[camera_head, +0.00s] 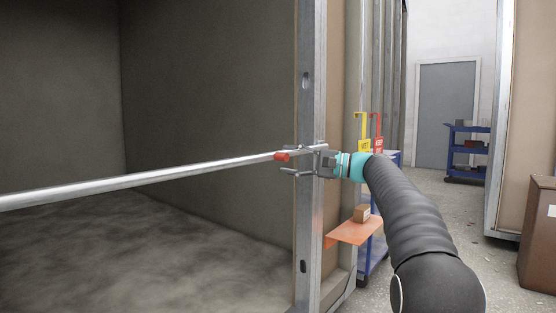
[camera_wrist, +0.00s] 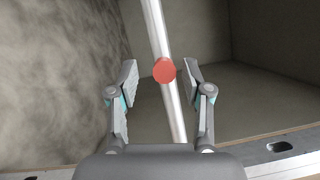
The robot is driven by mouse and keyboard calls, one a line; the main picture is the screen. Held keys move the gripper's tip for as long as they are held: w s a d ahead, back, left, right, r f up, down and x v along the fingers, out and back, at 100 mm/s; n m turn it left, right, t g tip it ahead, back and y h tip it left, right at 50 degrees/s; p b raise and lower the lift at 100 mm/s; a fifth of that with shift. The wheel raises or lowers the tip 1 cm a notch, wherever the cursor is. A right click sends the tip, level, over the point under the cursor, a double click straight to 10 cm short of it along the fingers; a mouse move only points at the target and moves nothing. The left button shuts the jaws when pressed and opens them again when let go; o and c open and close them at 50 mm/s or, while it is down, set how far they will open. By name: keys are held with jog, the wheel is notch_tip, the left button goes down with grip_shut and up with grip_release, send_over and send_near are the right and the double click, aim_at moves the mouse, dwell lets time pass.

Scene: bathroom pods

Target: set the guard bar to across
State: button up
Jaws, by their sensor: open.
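The guard bar (camera_head: 150,178) is a long silver tube that runs across the pod opening in the head view, from the left edge to the metal post (camera_head: 311,110). A red knob (camera_head: 282,156) sits on the bar near its right end. My gripper (camera_head: 288,160) is at that end, with its fingers by the knob. In the wrist view the bar (camera_wrist: 162,40) runs between the two open fingers (camera_wrist: 158,90), and the red knob (camera_wrist: 164,70) lies between the fingertips. The fingers appear apart from the knob. My gripper partly hides the bar's end at the post.
An orange shelf (camera_head: 352,232) with a small box (camera_head: 362,213) juts out below my gripper. Yellow and red tags (camera_head: 363,130) hang behind it. A blue cart (camera_head: 467,150) and a brown box (camera_head: 540,235) stand at the right. The pod interior is empty.

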jog(key=v, duration=0.7)
jog(key=shift+s+d, duration=0.15)
jog(key=shift+d, duration=0.25)
jog(key=shift+f, duration=0.1)
jog(key=w+d+f+m+t+h, duration=0.1)
jog(key=w+f+h, duration=0.1)
jog(key=f, duration=0.4)
jog(key=w+d+f+m+h, duration=0.1)
jog(key=f+h, duration=0.1)
jog(key=f, duration=0.4)
jog(key=s+f+g+h+p, duration=0.1)
jog(key=s+f+h, duration=0.4)
jog(key=s+f, duration=0.3)
jog(key=s+d+f+n+g+h+p, duration=0.1)
jog(key=s+f+n+h+p, duration=0.2)
jog(key=s, duration=1)
jog(key=s+d+f+n+g+h+p, duration=0.15)
jog(key=s+f+h, duration=0.3)
jog(key=s, duration=0.85)
jog(key=s+a+r+n+t+p, duration=0.1)
jog(key=s+r+p, duration=0.1)
jog(key=s, duration=0.3)
jog(key=s+a+r+n+t+h+p, duration=0.1)
jog(key=s+r+n, duration=0.1)
jog(key=s, duration=0.4)
jog(key=shift+s+a+r+p, duration=0.25)
jog(key=shift+r+p, duration=0.05)
jog(key=shift+p, duration=0.05)
